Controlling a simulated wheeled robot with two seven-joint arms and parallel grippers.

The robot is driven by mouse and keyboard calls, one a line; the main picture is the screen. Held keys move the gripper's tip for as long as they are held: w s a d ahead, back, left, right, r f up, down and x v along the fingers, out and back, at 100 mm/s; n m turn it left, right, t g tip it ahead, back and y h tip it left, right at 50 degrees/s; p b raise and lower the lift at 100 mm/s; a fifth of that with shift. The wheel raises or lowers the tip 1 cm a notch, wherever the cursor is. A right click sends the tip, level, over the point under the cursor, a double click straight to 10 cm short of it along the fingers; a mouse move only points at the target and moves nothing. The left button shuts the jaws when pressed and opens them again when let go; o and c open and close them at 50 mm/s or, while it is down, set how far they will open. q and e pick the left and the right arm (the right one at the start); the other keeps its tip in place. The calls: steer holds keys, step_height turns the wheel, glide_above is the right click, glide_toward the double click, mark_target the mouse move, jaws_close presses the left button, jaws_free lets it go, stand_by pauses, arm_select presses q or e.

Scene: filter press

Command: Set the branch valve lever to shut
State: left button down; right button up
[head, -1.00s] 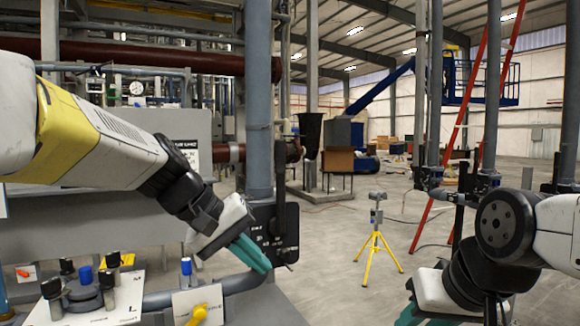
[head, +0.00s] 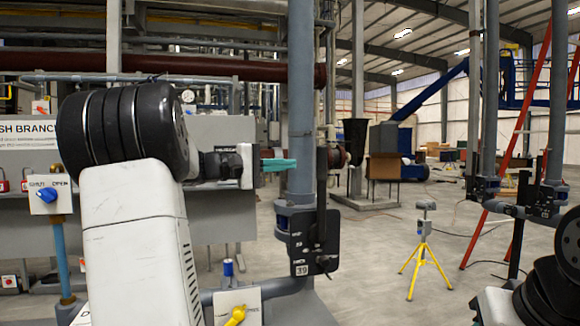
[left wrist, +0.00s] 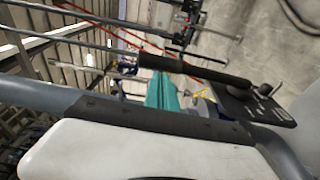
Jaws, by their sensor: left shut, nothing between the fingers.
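A sign ending in "SH BRANCH" (head: 28,132) hangs at the left of the head view. Below it, a blue handle (head: 47,195) sits on a small lettered white plate on a blue pipe. A black upright lever (head: 321,210) stands in front of a black plate (head: 302,243) on a thick grey-blue pipe; it also shows in the left wrist view (left wrist: 195,67). I cannot tell for sure which is the branch valve lever. My left gripper (head: 278,164) has its teal fingers shut and empty, left of the black lever's top. Its fingers also show in the wrist view (left wrist: 162,94).
My left arm hides much of the left panel. A blue knob (head: 228,267) and a yellow knob (head: 236,315) stand low in front. A yellow tripod (head: 422,250) stands on open floor at right, near a red ladder (head: 508,150).

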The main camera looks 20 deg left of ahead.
arm_select(q)
steer(key=x, duration=0.6)
steer(key=shift+w+d, duration=0.25)
